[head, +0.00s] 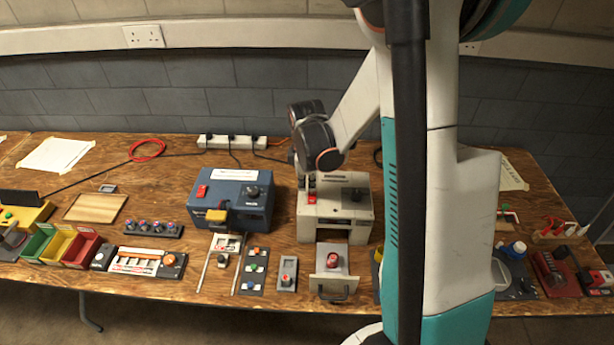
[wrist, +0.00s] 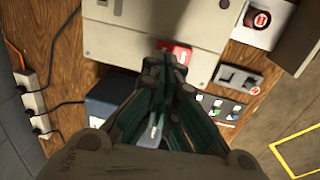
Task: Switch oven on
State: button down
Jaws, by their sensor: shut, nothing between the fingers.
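A dark knob is on the box's right side. My gripper (wrist: 165,66) is shut and empty, its tips right at or just above the red switch. I cannot tell whether they touch. The tips partly cover the switch, so its position is unclear.
A blue box (head: 228,202) with its own red switch and knob stands close on the left. A grey switch plate (head: 287,273) and a button panel (head: 253,270) lie in front. A white power strip (head: 231,143) is behind. Several gadgets fill the front edge.

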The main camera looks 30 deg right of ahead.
aim_at(308, 196)
jog(key=shift+w+f, duration=0.1)
jog(key=shift+f, duration=0.9)
jog(key=shift+d+f+b, duration=0.1)
jog(key=shift+b, duration=0.2)
jog(key=shift+w+d+f+g+y+b, duration=0.2)
jog(key=shift+w+f+g+y+b, duration=0.1)
jog(key=shift+f+g+b, duration=0.4)
jog(key=shift+r, duration=0.25)
jog(key=shift+s+a, duration=0.1)
jog(key=shift+s, duration=0.05)
